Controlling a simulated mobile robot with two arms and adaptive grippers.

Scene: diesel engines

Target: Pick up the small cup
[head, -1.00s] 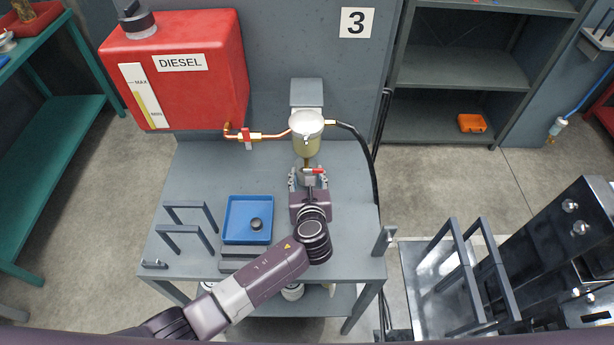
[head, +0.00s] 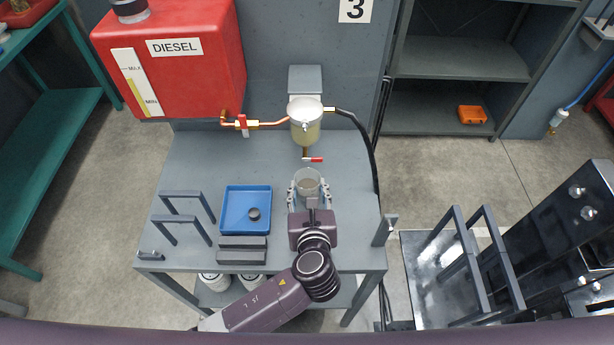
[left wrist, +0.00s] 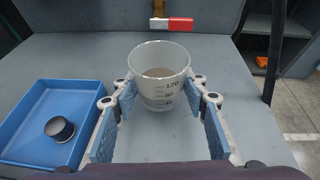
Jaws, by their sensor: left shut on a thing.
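The small cup (head: 308,184) is a clear, graduated cup with some greyish-brown content at its bottom. My left gripper (head: 309,190) is shut on it, with a finger on each side, in front of the fuel filter on the grey bench. In the left wrist view the cup (left wrist: 160,78) stands upright between the blue finger pads (left wrist: 160,100), its scale marks facing me. Whether its base touches the bench I cannot tell. My right gripper is not in view.
The filter bowl (head: 305,124) with its red-handled drain valve (head: 313,160) hangs behind the cup. A blue tray (head: 232,228) holding a dark round cap (head: 254,214) lies to the left. Grey brackets (head: 185,217) stand further left. A red diesel tank (head: 180,75) is behind.

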